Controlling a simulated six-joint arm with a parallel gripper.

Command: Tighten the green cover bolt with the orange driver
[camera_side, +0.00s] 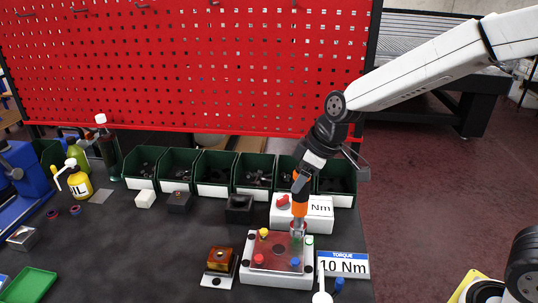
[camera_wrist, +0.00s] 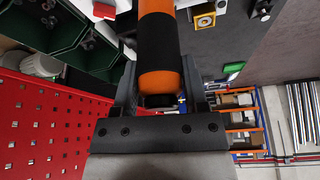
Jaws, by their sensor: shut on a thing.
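My gripper (camera_side: 301,183) is shut on the orange driver (camera_side: 299,207), which hangs nearly upright, tip down. In the wrist view, the driver's orange and black handle (camera_wrist: 163,38) lies between the fingers. The driver's lower end is over the right back part of a reddish cover plate (camera_side: 278,252) on a white block (camera_side: 275,280). The green cover bolt (camera_side: 309,240) stands at the back right corner, just right of the driver's lower end. I cannot tell whether they touch.
A torque sign reading 10 Nm (camera_side: 343,265) stands right of the block. A white box marked Nm (camera_side: 318,214) with a red knob is close behind. An amber-topped part (camera_side: 220,260) sits to the left. Green bins (camera_side: 213,172) line the back below the red pegboard (camera_side: 190,65).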

